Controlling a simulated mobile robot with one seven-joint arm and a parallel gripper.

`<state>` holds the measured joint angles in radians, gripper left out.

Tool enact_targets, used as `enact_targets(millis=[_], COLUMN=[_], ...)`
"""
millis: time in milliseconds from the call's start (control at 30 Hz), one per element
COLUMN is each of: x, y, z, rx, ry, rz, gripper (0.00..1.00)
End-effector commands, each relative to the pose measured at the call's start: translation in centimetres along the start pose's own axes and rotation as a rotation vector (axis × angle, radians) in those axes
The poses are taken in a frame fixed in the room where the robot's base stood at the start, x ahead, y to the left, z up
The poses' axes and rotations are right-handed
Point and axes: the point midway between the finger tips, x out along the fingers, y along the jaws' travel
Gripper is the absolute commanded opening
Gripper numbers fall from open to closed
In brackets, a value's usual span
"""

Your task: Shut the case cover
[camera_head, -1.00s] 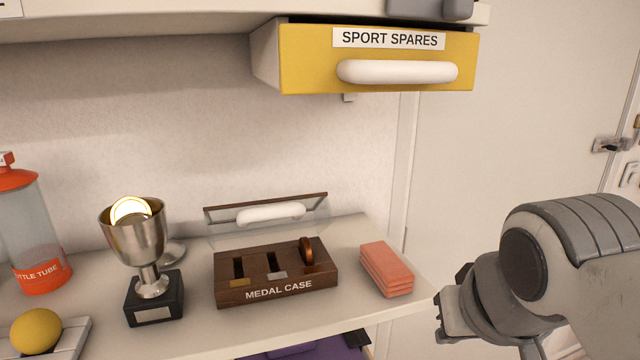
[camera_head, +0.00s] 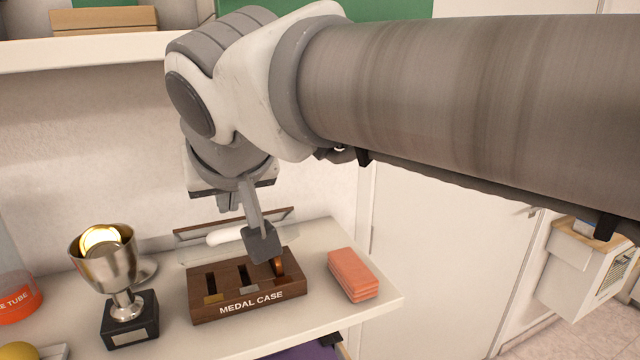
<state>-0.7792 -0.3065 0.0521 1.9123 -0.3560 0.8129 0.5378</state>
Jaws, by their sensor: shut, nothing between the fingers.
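The medal case (camera_head: 250,307) is a dark wooden box with slots, standing on the shelf and labelled MEDAL CASE. A bronze medal (camera_head: 278,267) stands upright in its right slot. The clear case cover (camera_head: 188,240) is raised at the back of the case, with a dark wooden edge and a white handle (camera_head: 222,237). My gripper (camera_head: 264,248) is shut and empty. In the picture it overlaps the right part of the cover and the handle's right end; whether it touches them I cannot tell. It hides part of the cover and the case's back.
A metal trophy cup (camera_head: 108,268) with a gold medal (camera_head: 100,238) in it stands left of the case. An upper shelf (camera_head: 90,50) overhangs behind.

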Motion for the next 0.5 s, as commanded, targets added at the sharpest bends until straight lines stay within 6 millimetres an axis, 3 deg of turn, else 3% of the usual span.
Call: enact_targets(millis=[200, 500], x=[3.8, 5.6], y=[0.0, 0.0], z=[0.1, 0.0], rx=[-0.001, -0.001], ry=[-0.004, 0.0], rz=[0.0, 0.0], gripper=[0.0, 0.0])
